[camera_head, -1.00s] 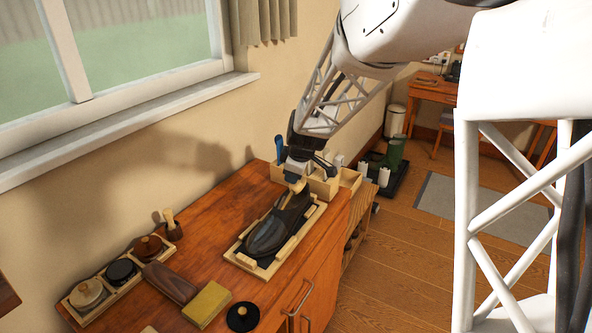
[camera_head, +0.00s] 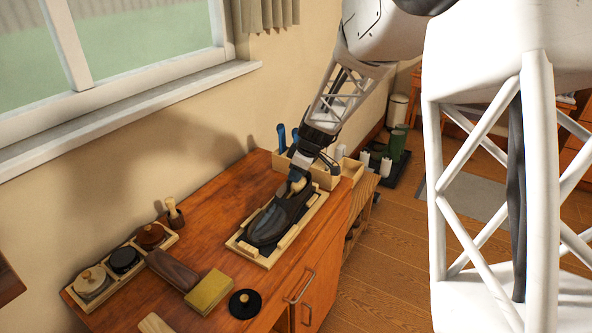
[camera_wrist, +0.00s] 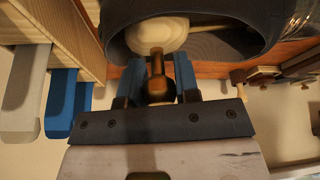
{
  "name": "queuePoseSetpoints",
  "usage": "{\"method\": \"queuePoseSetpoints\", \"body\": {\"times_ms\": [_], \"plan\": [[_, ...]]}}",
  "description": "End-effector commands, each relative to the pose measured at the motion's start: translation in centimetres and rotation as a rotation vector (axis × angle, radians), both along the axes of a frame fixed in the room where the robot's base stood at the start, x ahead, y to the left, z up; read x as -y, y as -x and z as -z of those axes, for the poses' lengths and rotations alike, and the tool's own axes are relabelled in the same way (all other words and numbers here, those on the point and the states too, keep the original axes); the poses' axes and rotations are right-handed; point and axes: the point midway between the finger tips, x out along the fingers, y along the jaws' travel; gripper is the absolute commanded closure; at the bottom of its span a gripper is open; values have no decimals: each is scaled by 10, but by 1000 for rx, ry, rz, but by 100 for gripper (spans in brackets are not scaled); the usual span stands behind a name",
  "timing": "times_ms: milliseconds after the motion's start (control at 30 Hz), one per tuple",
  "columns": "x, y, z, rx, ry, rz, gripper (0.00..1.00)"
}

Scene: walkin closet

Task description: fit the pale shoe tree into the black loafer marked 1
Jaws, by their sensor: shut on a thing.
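The black loafer (camera_head: 266,226) lies in a pale wooden frame on the cabinet top, toe toward the lower left; I cannot read a mark on it. My gripper (camera_head: 298,178) is over its heel end. In the wrist view the blue fingers of my gripper (camera_wrist: 157,72) are shut on the dark knob and neck of the pale shoe tree (camera_wrist: 158,34). The pale part shows inside the opening of the loafer (camera_wrist: 225,45); its front is hidden within. In the head view a little of the shoe tree (camera_head: 299,184) shows under the fingers.
A wooden organiser (camera_head: 326,178) with blue-handled tools (camera_head: 281,138) stands behind the frame. A tray of round tins (camera_head: 91,283), a dark brush (camera_head: 171,270), a yellow block (camera_head: 208,293) and a black round lid (camera_head: 245,303) lie toward the front left. The wall is close on the left.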

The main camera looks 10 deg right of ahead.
Motion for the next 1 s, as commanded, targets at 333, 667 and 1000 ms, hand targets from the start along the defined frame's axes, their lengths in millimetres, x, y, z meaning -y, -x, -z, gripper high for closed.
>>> {"method": "queuePoseSetpoints", "body": {"times_ms": [333, 667, 1000], "plan": [[2, -2, 6, -23, -24, 0, 100], [2, -2, 6, -23, -25, 0, 100], [2, -2, 6, -23, -24, 0, 41]]}}
